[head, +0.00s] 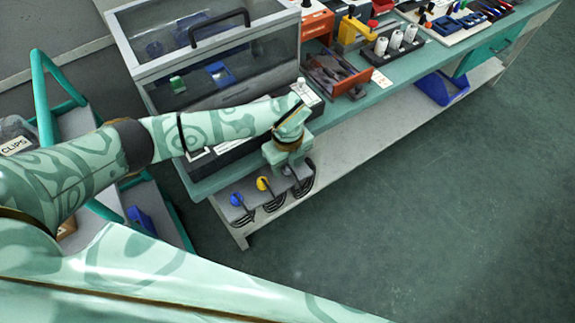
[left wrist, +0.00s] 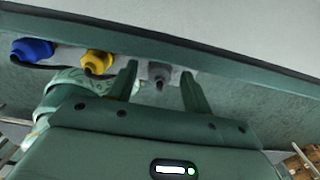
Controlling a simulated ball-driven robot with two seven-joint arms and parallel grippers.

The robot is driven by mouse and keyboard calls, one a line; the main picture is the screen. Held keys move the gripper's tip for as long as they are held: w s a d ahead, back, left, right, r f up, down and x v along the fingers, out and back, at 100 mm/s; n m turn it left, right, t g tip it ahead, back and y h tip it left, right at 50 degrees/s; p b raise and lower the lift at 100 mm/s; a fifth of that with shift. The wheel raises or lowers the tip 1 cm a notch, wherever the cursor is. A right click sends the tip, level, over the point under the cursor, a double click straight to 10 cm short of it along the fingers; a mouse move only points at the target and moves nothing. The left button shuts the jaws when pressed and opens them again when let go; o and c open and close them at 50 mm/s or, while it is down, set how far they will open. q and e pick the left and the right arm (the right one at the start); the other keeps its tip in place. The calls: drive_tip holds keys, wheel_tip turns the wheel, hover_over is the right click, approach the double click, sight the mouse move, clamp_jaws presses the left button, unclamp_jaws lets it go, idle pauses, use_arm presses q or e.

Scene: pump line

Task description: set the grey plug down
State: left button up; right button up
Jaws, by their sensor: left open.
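The grey plug (left wrist: 160,74) shows between the two fingers of my left gripper (left wrist: 159,68) in the left wrist view, with a gap on each side. The fingers are open. The blue plug (left wrist: 32,50) and the yellow plug (left wrist: 98,63) sit in a row to its left. In the head view the blue plug (head: 236,199) and yellow plug (head: 263,184) sit on a ledge at the bench's front edge, with cables hanging below. My left gripper (head: 287,160) is over the grey plug's end of that row; its fingertips are hard to make out there. My right gripper is not seen.
A clear-lidded case (head: 205,60) with a black handle stands on the bench behind my left arm. A red tray of tools (head: 335,72) is right of the gripper. A teal-railed cart (head: 45,90) stands at left. The floor at right is clear.

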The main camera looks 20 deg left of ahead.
sight(287, 166)
use_arm(q)
wheel_tip(287, 166, up, 10)
drive_tip(key=p, duration=0.3)
drive_tip(key=shift+r, duration=0.25)
drive_tip(key=shift+s+f, duration=0.1)
